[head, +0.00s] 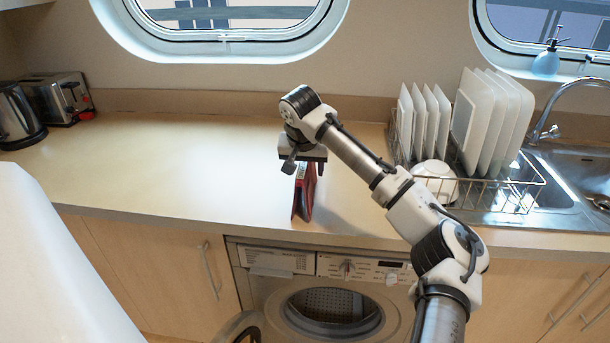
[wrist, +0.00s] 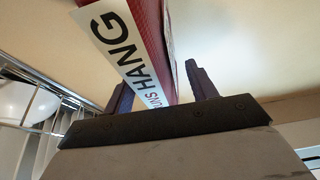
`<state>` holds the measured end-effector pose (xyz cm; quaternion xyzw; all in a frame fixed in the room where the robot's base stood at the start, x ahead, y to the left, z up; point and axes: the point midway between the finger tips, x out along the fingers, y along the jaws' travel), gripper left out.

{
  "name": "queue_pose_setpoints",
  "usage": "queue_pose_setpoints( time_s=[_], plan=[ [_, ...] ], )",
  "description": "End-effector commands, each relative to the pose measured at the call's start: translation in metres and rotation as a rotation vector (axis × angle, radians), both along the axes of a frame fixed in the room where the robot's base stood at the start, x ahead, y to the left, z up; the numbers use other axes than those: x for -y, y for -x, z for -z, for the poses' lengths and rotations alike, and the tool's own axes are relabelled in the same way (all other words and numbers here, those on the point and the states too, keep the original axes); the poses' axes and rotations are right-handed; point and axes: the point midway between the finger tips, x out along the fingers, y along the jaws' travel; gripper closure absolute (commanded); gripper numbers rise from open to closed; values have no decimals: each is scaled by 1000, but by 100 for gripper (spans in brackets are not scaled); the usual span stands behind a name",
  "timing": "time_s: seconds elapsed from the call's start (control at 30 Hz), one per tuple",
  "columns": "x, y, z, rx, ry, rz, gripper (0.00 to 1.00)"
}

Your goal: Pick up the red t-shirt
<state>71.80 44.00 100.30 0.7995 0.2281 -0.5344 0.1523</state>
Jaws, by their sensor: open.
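No red t-shirt is recognisable as cloth. The red thing in view is a stiff, flat-sided item (head: 305,194), like a book or box, standing upright near the counter's front edge. In the wrist view the red item (wrist: 151,22) has a white strip with black letters reading "HANG" and part of another word. My gripper (head: 304,166) is directly above it, pointing down. In the wrist view my open gripper (wrist: 158,88) has a finger on either side of the item's near end. I cannot tell whether either finger touches it.
A dish rack (head: 488,192) with white plates and a bowl (head: 434,180) stands to the right, beside the sink. A toaster (head: 55,97) and kettle (head: 17,112) are at the far left. The counter (head: 190,160) left of the item is clear. A washing machine (head: 330,290) is below.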

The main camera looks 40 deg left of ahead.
Motion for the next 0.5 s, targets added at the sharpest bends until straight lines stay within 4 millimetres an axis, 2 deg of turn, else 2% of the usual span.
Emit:
queue_pose_setpoints(
  time_s=[0.1,0.5],
  plan=[
    [0,0,0,0,0,0,46],
    [0,0,-1,0,-1,0,98]
  ],
)
